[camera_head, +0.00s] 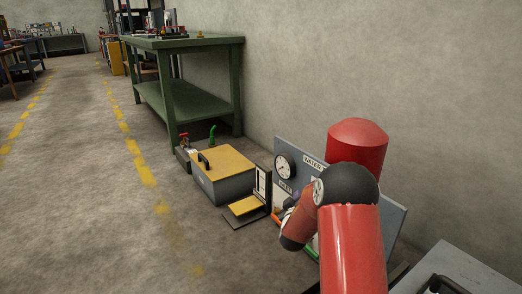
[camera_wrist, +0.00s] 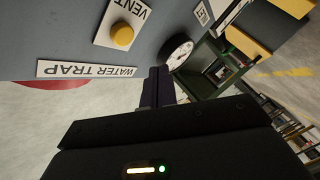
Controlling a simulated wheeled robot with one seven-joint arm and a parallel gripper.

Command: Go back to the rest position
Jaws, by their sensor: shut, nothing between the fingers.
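My red and black arm reaches down in front of a grey panel (camera_head: 392,212) in the head view and covers much of it. My gripper (camera_wrist: 158,85) shows in the wrist view with its dark fingers together and nothing between them. It is close to the panel (camera_wrist: 60,35), between the "WATER TRAP" label (camera_wrist: 87,70) and a round dial gauge (camera_wrist: 178,52); I cannot tell whether it touches. A yellow round knob (camera_wrist: 122,36) sits by the "VENT" label. In the head view the gauge (camera_head: 284,167) is left of my arm. No flanged spool can be made out.
A grey box with a yellow lid (camera_head: 228,161) and a small stand with a yellow plate (camera_head: 245,205) stand on the floor left of the panel. A green workbench (camera_head: 190,100) is behind, along the wall. A grey surface (camera_head: 475,272) is at lower right. The left floor is clear.

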